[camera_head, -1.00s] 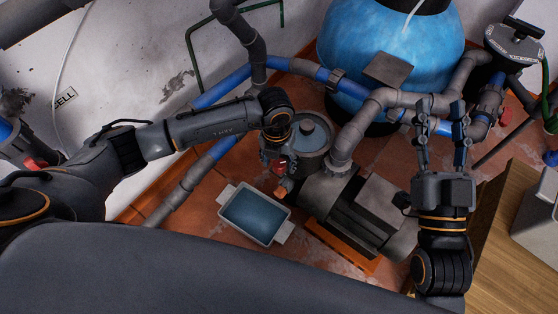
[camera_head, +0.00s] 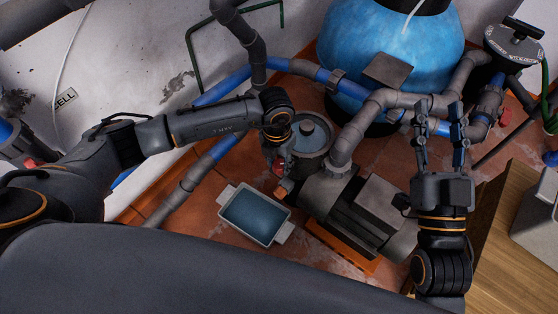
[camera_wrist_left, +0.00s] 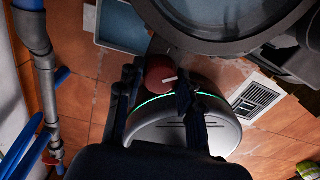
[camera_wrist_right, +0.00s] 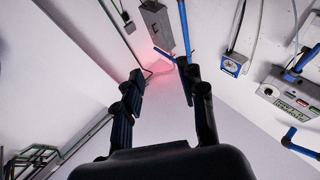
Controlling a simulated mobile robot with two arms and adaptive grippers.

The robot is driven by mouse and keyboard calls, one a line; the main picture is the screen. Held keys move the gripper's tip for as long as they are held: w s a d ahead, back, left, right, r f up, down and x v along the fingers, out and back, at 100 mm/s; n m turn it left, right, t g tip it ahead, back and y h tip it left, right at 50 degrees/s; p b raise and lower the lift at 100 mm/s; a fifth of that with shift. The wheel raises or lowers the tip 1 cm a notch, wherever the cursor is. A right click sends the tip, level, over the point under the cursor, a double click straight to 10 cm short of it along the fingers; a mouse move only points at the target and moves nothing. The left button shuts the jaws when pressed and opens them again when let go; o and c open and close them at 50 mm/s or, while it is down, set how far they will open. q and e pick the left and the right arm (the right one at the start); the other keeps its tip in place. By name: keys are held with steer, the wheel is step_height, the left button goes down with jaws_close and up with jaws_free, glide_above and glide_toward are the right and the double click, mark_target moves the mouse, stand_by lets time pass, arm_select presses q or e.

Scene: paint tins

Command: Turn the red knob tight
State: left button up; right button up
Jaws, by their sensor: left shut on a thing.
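The red knob (camera_head: 279,168) sits low on the front side of the grey pump (camera_head: 330,200), beside the round clear-lidded strainer pot (camera_head: 312,136). My left gripper (camera_head: 276,155) reaches down to it from above and hides part of it. In the left wrist view the red knob (camera_wrist_left: 159,72) lies between the two fingers, with a small pale mark on it; the left gripper (camera_wrist_left: 158,80) is shut on it. My right gripper (camera_head: 440,108) is open and empty above the pipes at the right. The right wrist view shows its fingers (camera_wrist_right: 160,75) apart, with only wall beyond.
A shallow tray (camera_head: 284,233) of bluish liquid lies on the tiled floor by the pump. A big blue tank (camera_head: 390,50) stands behind, with grey and blue pipes around it. A wooden bench (camera_head: 500,240) is at the right. Tiles left of the tray are clear.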

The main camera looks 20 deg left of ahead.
arm_select(q)
steer(key=shift+m, duration=1)
steer(key=m, duration=0.2)
steer(key=shift+m, duration=0.4)
steer(key=m+b, duration=0.1)
steer(key=m, duration=0.2)
steer(key=shift+m, duration=1.2)
arm_select(e)
steer(key=shift+s+d+r+t+y, duration=0.1)
steer(key=shift+s+r+t+y, duration=0.05)
steer(key=shift+s+r+t, duration=0.55)
steer(key=shift+s+a+r+t+y, duration=0.1)
steer(key=shift+s+r+t+y, duration=0.1)
steer(key=shift+s+r+t, duration=0.45)
steer(key=shift+s+d+r+t+y, duration=0.2)
steer(key=shift+r+t, duration=0.25)
steer(key=shift+r, duration=0.5)
steer(key=shift+a, duration=0.1)
arm_select(q)
steer(key=o, duration=1.2)
steer(key=shift+c, duration=0.2)
